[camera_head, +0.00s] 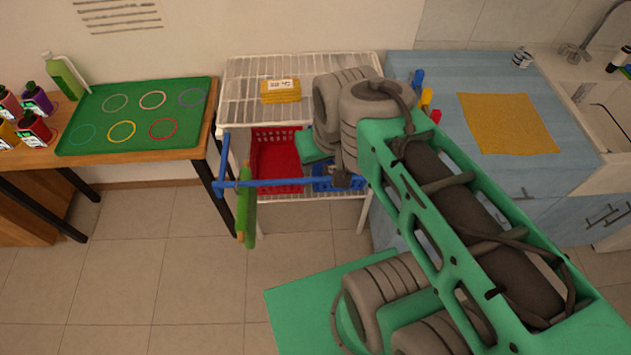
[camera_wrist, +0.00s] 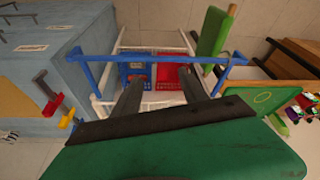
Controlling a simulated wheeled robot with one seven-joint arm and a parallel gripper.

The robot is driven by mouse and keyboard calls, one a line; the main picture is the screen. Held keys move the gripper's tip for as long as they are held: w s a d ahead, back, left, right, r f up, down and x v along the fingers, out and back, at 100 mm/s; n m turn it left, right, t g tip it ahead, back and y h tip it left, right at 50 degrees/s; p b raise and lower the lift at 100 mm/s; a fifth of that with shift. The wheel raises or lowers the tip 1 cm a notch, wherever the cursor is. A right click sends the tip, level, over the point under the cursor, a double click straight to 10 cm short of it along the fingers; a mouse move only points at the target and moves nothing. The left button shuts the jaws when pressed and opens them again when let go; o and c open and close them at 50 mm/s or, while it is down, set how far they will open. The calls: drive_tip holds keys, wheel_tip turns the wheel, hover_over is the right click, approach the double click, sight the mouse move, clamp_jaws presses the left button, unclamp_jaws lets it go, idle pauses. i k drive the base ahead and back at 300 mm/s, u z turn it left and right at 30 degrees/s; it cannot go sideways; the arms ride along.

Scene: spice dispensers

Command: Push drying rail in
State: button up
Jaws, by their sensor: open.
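The blue drying rail (camera_head: 275,182) sticks out from the front left of a white wire rack (camera_head: 240,85) in the head view. Its bar also shows in the wrist view (camera_wrist: 165,58), running across beyond my fingertips. A green hanging item (camera_head: 246,205) is on the rail's left end; it also shows in the wrist view (camera_wrist: 213,35). My gripper (camera_head: 342,182) is near the rail's right part, and its fingers (camera_wrist: 160,80) are open with nothing between them. Whether a finger touches the bar cannot be told. My arm hides the rail's right end in the head view.
Red basket (camera_head: 277,165) and blue basket (camera_head: 325,183) sit on the rack's lower shelf. A yellow block (camera_head: 281,91) lies on top. A wooden table with a green tray (camera_head: 130,145) stands left. A blue counter (camera_head: 450,70) stands right. Open tiled floor lies in front.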

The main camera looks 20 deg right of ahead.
sight(218, 187)
drive_tip(key=u, duration=0.55)
drive_tip(key=k, duration=0.7)
drive_tip(key=u, duration=0.7)
drive_tip(key=k, duration=0.45)
drive_tip(key=u, duration=0.95)
drive_tip(key=i, duration=0.95)
drive_tip(key=z, duration=1.15)
drive_tip(key=i, duration=0.85)
drive_tip(key=z, duration=1)
